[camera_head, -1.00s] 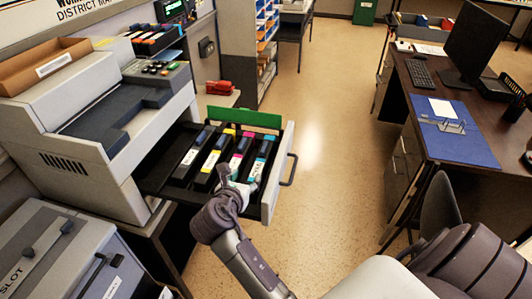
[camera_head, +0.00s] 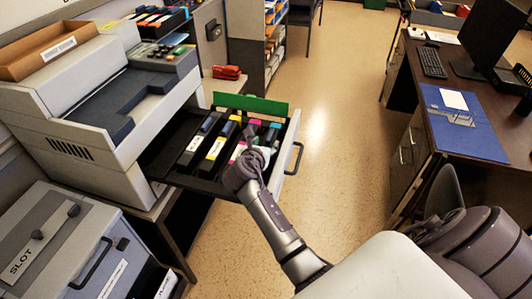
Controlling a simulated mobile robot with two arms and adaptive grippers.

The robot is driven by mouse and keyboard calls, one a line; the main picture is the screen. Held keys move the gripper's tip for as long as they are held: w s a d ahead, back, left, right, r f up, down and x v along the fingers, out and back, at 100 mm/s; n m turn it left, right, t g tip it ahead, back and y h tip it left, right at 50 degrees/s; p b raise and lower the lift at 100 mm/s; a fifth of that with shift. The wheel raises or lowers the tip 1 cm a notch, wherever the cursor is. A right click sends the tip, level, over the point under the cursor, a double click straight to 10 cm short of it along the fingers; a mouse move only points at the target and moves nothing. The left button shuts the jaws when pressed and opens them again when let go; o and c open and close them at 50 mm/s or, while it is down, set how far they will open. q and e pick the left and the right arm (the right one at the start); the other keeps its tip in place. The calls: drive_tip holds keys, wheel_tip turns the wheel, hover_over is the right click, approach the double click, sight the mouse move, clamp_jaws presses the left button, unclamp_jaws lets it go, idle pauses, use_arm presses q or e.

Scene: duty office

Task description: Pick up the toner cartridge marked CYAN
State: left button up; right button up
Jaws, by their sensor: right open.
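The open drawer (camera_head: 174,172) of the grey machine holds a row of dark toner cartridges with coloured ends. The rightmost one, with a cyan end (camera_head: 272,134), is the cyan cartridge; my gripper and wrist hide most of it, and its label cannot be read. Left of it are the magenta cartridge (camera_head: 254,122), the yellow cartridge (camera_head: 217,146) and a black cartridge (camera_head: 198,145). My right gripper (camera_head: 254,142) is open over the right part of the drawer, above the magenta and cyan cartridges. Contact cannot be told. My left gripper is not in view.
A green panel (camera_head: 250,104) stands along the drawer's far side, and its handle (camera_head: 295,158) sticks out right. A grey slot box (camera_head: 60,240) stands at lower left. A desk (camera_head: 430,125) with a monitor stands right. The floor between is clear.

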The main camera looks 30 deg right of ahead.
drive_tip(key=x, duration=0.3)
drive_tip(key=shift+s+a, duration=0.1)
drive_tip(key=shift+s, duration=0.05)
drive_tip(key=shift+c, duration=1)
clamp_jaws()
drive_tip(key=shift+r, duration=0.1)
